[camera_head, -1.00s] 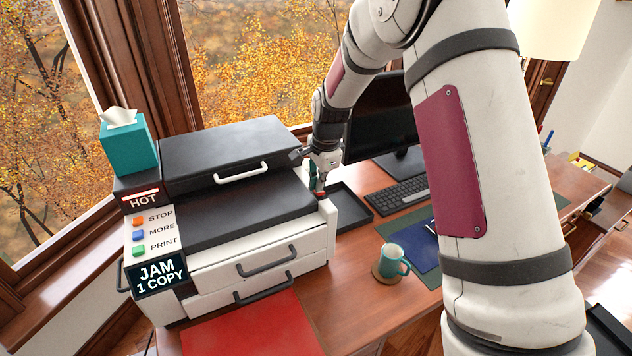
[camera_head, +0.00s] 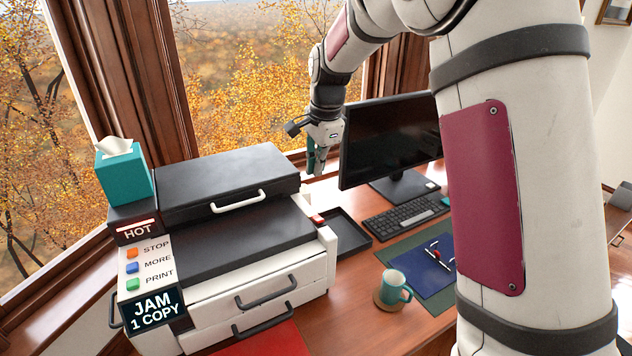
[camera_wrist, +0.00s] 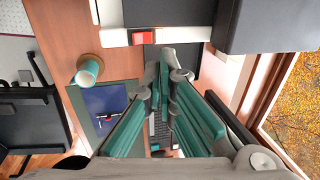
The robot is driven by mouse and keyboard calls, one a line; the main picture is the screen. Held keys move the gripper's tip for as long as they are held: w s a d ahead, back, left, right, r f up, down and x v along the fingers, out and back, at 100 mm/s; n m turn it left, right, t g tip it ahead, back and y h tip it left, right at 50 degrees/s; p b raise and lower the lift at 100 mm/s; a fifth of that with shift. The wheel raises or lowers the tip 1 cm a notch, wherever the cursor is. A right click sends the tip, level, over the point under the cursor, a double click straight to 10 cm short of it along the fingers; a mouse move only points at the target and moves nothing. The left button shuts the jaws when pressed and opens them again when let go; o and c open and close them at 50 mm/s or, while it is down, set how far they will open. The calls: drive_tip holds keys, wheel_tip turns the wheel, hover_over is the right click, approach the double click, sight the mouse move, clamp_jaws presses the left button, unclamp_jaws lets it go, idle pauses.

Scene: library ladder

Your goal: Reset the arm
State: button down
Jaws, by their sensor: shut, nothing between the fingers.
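My gripper (camera_head: 316,165) hangs in the air with its fingers pointing down, behind the right end of the printer (camera_head: 230,235) and left of the monitor (camera_head: 390,138). Its teal-padded fingers are shut and empty. In the wrist view my gripper (camera_wrist: 166,60) shows its fingertips together, just below a red switch (camera_wrist: 143,38) on the printer's edge in the picture. The fingers do not appear to touch anything. The red switch also shows in the head view (camera_head: 317,220).
The printer's display reads "JAM 1 COPY" and "HOT". A teal tissue box (camera_head: 124,172) stands on it. A black tray (camera_head: 345,236), keyboard (camera_head: 402,213), mug (camera_head: 393,288) and blue folder (camera_head: 425,268) lie to the right on the desk. The window (camera_head: 260,75) is close behind.

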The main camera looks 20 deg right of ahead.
drive_tip(key=shift+r, duration=0.35)
drive_tip(key=shift+d, duration=0.15)
